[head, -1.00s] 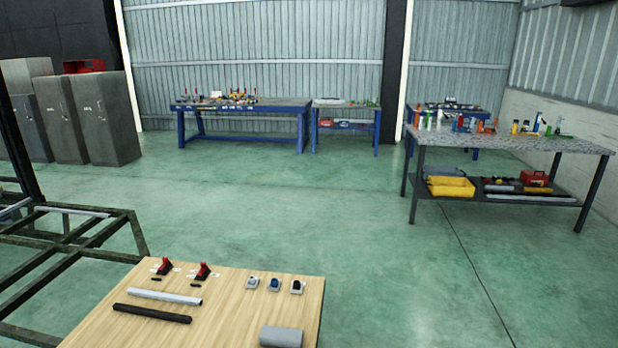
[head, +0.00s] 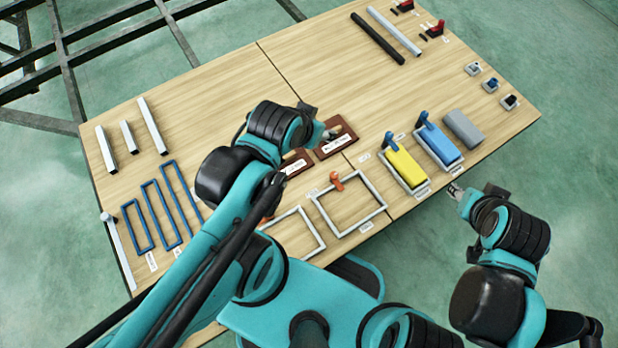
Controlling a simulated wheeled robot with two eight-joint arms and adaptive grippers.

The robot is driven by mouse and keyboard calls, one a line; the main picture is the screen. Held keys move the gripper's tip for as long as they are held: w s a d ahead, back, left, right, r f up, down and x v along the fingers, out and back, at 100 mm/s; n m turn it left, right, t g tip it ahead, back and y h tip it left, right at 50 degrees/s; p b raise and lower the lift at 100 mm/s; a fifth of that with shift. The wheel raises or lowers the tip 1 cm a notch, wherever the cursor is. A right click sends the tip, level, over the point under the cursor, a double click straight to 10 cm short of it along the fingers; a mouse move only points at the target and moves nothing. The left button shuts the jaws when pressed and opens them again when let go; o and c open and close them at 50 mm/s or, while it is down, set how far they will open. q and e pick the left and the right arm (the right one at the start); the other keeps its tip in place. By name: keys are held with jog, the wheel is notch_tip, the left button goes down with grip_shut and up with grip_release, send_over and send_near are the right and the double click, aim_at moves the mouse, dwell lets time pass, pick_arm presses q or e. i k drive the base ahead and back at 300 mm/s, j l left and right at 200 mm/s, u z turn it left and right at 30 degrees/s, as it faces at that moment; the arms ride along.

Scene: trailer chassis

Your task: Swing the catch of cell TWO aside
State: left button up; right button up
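A yellow block (head: 404,167) and a blue block (head: 438,144) lie side by side in pale trays near the table's right front edge. A blue upright catch (head: 390,140) stands at the far end of the yellow block. A similar blue catch (head: 424,117) stands at the far end of the blue block. Their small labels are unreadable, so I cannot tell which is cell TWO. My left gripper (head: 330,132) is over the brown plates, left of both blocks; its fingers are unclear. My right gripper (head: 454,190) is just off the table's front edge, near the blue block, apart from both catches.
A grey block (head: 462,129) lies right of the blue block. Pale square frames (head: 348,232) and an orange knob (head: 336,179) are left of the yellow block. Brown plates (head: 336,147) lie under my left wrist. Long bars (head: 378,38) lie at the back; the wood between is clear.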

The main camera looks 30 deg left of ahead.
aim_at(333, 175)
jog(key=k+u, duration=0.1)
jog(key=u, duration=0.35)
jog(key=k+l+z, duration=0.7)
